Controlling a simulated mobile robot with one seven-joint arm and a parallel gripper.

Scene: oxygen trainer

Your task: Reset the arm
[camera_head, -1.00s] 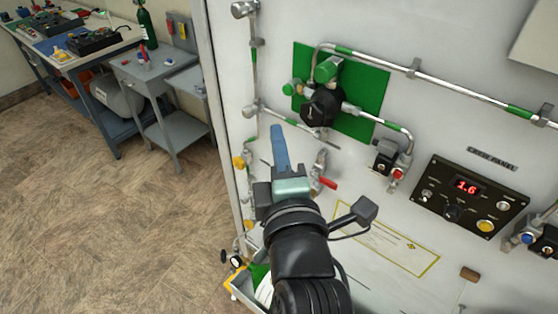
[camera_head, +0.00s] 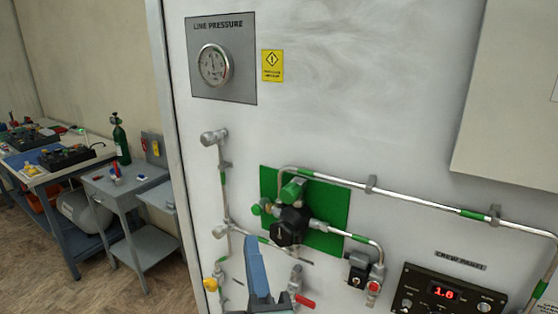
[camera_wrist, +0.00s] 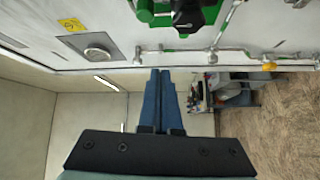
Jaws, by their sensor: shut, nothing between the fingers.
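My gripper (camera_head: 253,246) shows at the bottom of the head view, its blue fingers pointing up in front of the white panel. In the wrist view my gripper (camera_wrist: 160,72) has its two blue fingers together with nothing between them. The fingertips appear just below and left of the green plate (camera_head: 340,216), which carries a black regulator knob (camera_head: 289,227) and a green knob (camera_head: 293,190). From these views I cannot tell whether the fingers touch the panel. Most of my arm is below the head view.
The white panel holds a line pressure gauge (camera_head: 213,65), pipes, a red-handled valve (camera_head: 304,301) and a crew panel (camera_head: 450,293) reading 1.6. A grey cart (camera_head: 127,205) and a workbench (camera_head: 50,172) stand at the left. Floor there is partly free.

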